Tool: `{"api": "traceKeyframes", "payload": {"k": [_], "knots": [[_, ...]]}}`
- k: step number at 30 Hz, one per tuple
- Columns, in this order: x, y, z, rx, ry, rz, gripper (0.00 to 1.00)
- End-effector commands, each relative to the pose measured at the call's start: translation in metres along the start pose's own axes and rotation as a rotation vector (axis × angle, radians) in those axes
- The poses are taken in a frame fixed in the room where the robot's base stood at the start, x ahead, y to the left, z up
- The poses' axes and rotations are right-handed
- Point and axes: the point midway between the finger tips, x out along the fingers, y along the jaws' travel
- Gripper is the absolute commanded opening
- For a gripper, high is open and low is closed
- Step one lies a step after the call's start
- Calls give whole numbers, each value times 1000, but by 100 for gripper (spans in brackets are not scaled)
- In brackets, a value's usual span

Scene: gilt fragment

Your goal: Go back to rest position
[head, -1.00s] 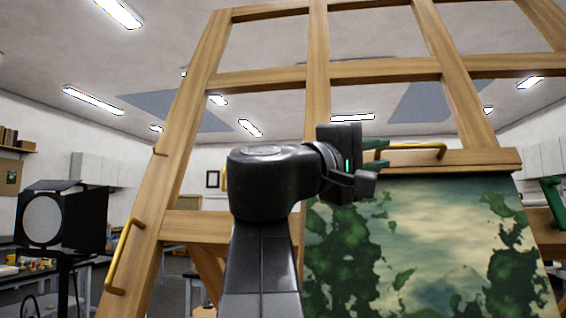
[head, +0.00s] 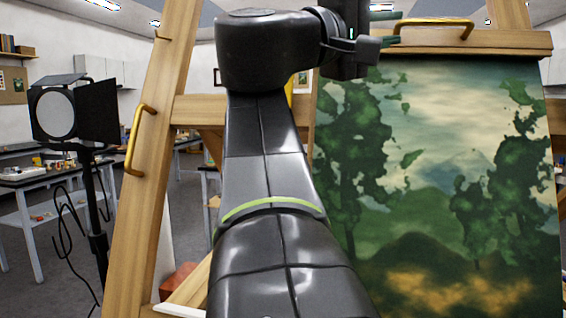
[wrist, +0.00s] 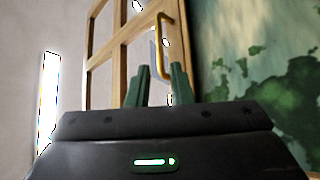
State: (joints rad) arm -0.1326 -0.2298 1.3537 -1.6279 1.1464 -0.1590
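My gripper (head: 393,28) is at the top centre of the head view, its two green fingers pointing right with a gap between them. In the wrist view my gripper (wrist: 160,68) shows both fingers apart, with nothing held between them. A brass handle (head: 436,23) on the easel's crossbar lies just right of the fingertips in the head view. A brass handle (wrist: 166,35) also shows beyond the fingers in the wrist view. The fingers appear clear of it, but the depth is hard to tell.
A wooden easel (head: 165,130) with another brass handle (head: 137,140) stands close in front. It carries a landscape painting (head: 440,180) right of my arm. A black studio lamp (head: 80,110) on a stand and a workbench (head: 30,185) are at left. Grey floor shows between them.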

Motion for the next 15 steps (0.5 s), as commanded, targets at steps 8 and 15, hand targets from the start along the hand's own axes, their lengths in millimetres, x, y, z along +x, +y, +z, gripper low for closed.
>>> {"api": "traceKeyframes", "payload": {"k": [8, 15], "knots": [[17, 0, 0, -2, -4, 1, 20], [42, 1, 0, -2, -4, 1, 20]]}}
